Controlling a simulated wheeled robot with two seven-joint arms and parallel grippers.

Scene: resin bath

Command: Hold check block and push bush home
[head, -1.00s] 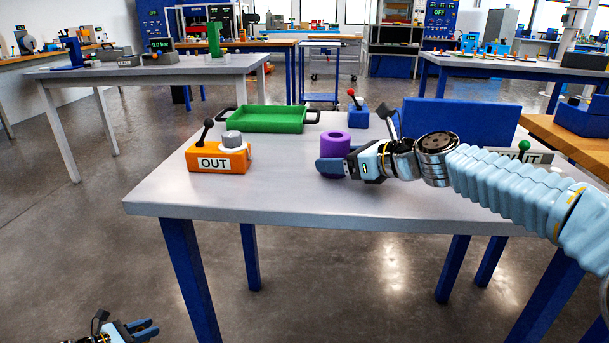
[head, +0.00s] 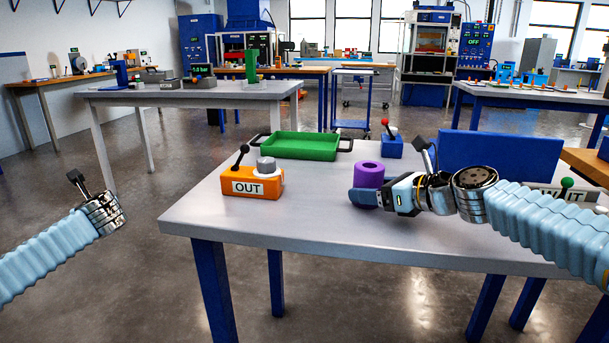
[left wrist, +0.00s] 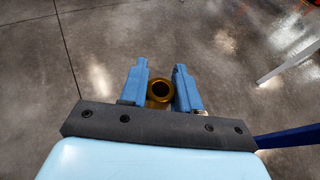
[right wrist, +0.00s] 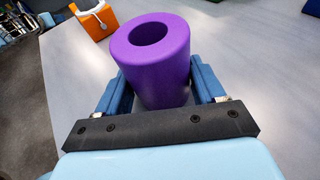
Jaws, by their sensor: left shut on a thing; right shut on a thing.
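The check block is a purple upright cylinder (head: 369,174) with a round hole in its top, standing on the grey table. My right gripper (right wrist: 160,88) is shut around its sides; the block also fills the middle of the right wrist view (right wrist: 160,75). The bush is a small brass-coloured ring (left wrist: 160,103), seen end-on in the left wrist view. My left gripper (left wrist: 160,72) is shut on it, over bare floor. In the head view my left arm is off the table's left side; its fingers and the bush are hidden there.
On the table (head: 320,225) stand an orange OUT box (head: 266,190) with a black lever, a green tray (head: 305,145), a blue box (head: 389,148) with a red-knobbed lever, and a blue panel (head: 500,155). The front left of the table is clear.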

